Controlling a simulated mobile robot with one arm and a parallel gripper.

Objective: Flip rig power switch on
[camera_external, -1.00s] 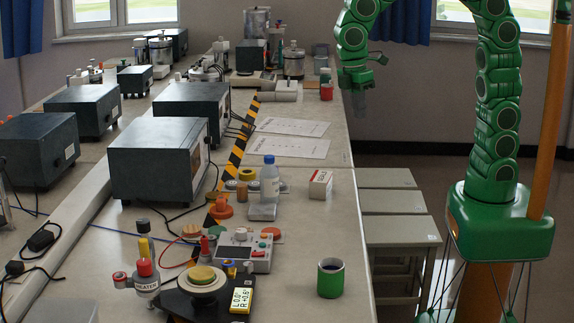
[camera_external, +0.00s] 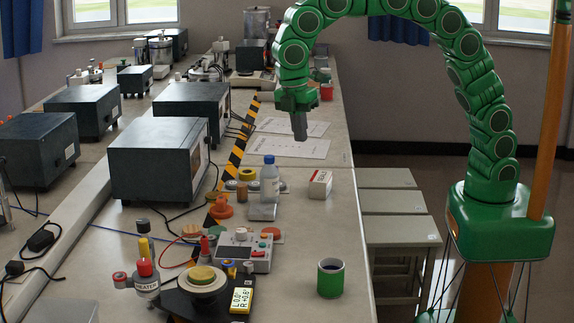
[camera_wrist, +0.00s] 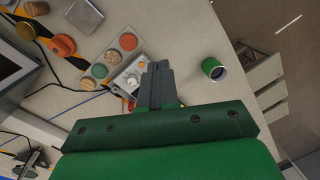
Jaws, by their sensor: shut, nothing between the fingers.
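A grey control box (camera_external: 245,250) with a dial, small buttons and a display stands on the bench near the front. It looks like the rig's control unit, but I cannot make out which part is the power switch. The box also shows in the wrist view (camera_wrist: 132,76), partly hidden behind my fingers. My gripper (camera_external: 300,138) is shut and empty, pointing down above the bench, behind and above the box and apart from it. In the wrist view my gripper (camera_wrist: 158,72) shows its closed fingers at the middle.
A green cup (camera_external: 331,279) stands right of the box. A bottle (camera_external: 269,180) and a small white carton (camera_external: 320,184) stand behind it. A round dish on a black stand (camera_external: 203,283) and a red-topped heater (camera_external: 146,278) are in front. The bench's right strip is mostly clear.

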